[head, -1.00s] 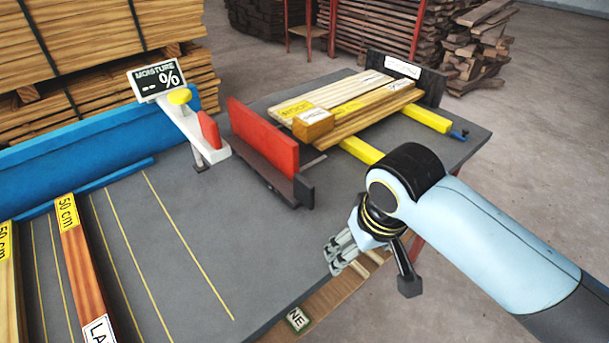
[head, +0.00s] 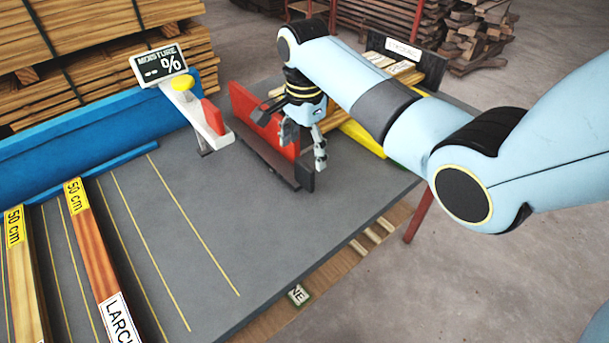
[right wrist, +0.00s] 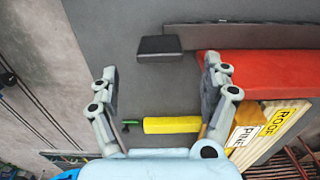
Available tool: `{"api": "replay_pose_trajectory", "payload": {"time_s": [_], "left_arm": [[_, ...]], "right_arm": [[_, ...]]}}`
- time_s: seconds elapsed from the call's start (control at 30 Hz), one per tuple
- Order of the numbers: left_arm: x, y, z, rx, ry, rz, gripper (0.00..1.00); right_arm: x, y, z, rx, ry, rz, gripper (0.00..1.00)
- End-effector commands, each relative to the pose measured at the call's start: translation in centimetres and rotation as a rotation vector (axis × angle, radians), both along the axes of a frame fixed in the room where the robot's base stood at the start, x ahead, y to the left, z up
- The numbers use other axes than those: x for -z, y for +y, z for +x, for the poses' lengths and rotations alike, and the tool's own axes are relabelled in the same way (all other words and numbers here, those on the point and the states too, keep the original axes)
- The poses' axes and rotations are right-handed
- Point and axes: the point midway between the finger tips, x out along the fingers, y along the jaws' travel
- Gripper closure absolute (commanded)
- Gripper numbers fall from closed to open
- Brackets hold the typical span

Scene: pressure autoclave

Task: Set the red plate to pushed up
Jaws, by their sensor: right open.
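The red plate (head: 244,105) stands upright along a dark rail (head: 262,160) on the grey table. My right gripper (head: 291,138) is open and empty at the plate's right end, and its fingers hide part of the plate. In the right wrist view the red plate (right wrist: 270,63) lies to the right, with its near end by the right finger of my gripper (right wrist: 160,70). I cannot tell whether that finger touches it. The rail's dark end block (right wrist: 160,47) shows beyond the gap between the fingers. My left gripper is not in view.
Yellow bars (right wrist: 172,125) and stacked labelled boards (right wrist: 285,118) lie behind the plate, partly hidden by my arm. A moisture meter (head: 158,65) with a white arm and yellow knob (head: 183,82) stands to the left. The table's front middle (head: 215,230) is clear.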

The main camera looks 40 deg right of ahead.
Motion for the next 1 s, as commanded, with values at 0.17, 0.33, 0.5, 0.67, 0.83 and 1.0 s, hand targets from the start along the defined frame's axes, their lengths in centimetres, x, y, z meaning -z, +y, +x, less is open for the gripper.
{"api": "replay_pose_trajectory", "payload": {"time_s": [0.17,0.33,0.5,0.67,0.83,1.0], "left_arm": [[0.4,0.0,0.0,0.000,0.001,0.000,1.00],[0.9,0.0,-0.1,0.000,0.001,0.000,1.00],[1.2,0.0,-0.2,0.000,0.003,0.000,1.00],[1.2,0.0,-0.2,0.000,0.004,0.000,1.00],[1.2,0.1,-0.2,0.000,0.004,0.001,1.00],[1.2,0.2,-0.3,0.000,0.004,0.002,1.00]], "right_arm": [[3.8,0.0,-0.2,-0.002,0.004,0.001,0.19],[6.9,0.0,-0.1,-0.003,0.002,0.001,0.19],[8.5,0.0,-0.1,-0.004,-0.001,0.000,0.19],[8.8,0.1,-0.1,-0.004,-0.002,0.000,0.19],[8.8,0.0,-0.1,-0.004,-0.002,0.000,0.19],[8.8,0.0,-0.1,-0.004,-0.002,0.000,0.41]]}}
